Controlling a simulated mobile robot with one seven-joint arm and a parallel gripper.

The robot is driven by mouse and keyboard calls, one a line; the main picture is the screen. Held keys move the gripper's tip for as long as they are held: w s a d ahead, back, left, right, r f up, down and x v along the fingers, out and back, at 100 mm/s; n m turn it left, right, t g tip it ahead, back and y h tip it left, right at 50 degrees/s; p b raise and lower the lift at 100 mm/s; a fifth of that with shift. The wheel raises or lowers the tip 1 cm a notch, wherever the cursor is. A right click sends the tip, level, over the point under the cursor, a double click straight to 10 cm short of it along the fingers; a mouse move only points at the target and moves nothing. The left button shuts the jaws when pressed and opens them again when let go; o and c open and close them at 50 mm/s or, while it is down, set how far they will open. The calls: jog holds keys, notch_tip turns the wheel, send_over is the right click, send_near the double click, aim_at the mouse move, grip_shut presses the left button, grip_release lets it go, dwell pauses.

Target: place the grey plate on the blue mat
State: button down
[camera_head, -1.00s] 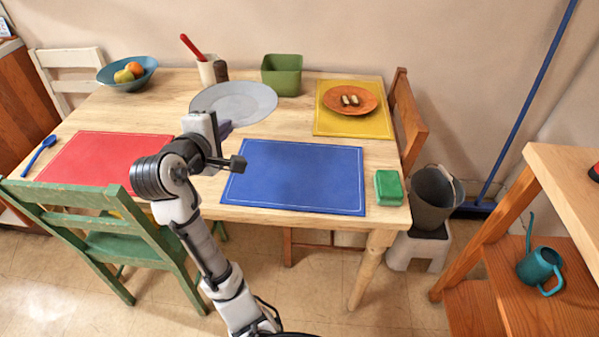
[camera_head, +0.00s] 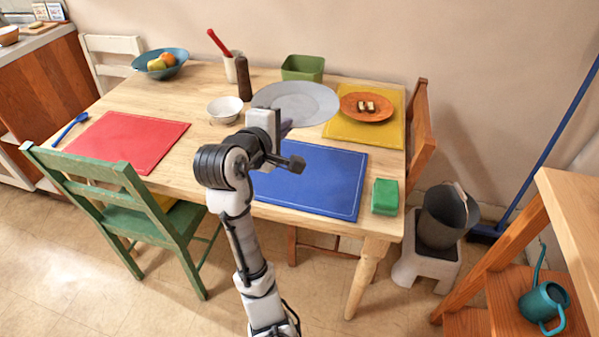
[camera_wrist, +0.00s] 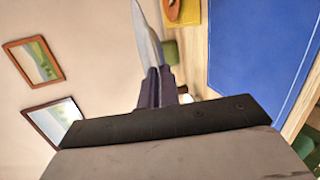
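The grey plate (camera_head: 297,101) is in my gripper (camera_head: 285,128), seen beyond the wrist in the head view. In the wrist view the dark fingers (camera_wrist: 158,88) are shut on the rim of the plate (camera_wrist: 147,40), which shows nearly edge-on. The plate appears raised off the table, in front of the green box and overlapping the left edge of the yellow mat. The blue mat (camera_head: 325,182) lies empty at the near right of the table, partly hidden by my wrist; it also shows in the wrist view (camera_wrist: 258,45).
An orange plate with food (camera_head: 367,107) is on the yellow mat (camera_head: 385,134). A white bowl (camera_head: 225,109), brown shaker (camera_head: 244,78), green box (camera_head: 303,68) and fruit bowl (camera_head: 160,64) stand behind. A green sponge (camera_head: 385,196) lies right of the blue mat. The red mat (camera_head: 127,140) is bare.

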aim_at(288, 199)
jog(key=f, duration=1)
jog(key=f+b, duration=0.1)
jog(key=f, duration=0.8)
jog(key=shift+d+f, duration=0.2)
jog(key=shift+f, duration=0.2)
jog(key=shift+f, duration=0.2)
jog(key=c, duration=1.9)
grip_release()
jog(key=shift+s, duration=0.1)
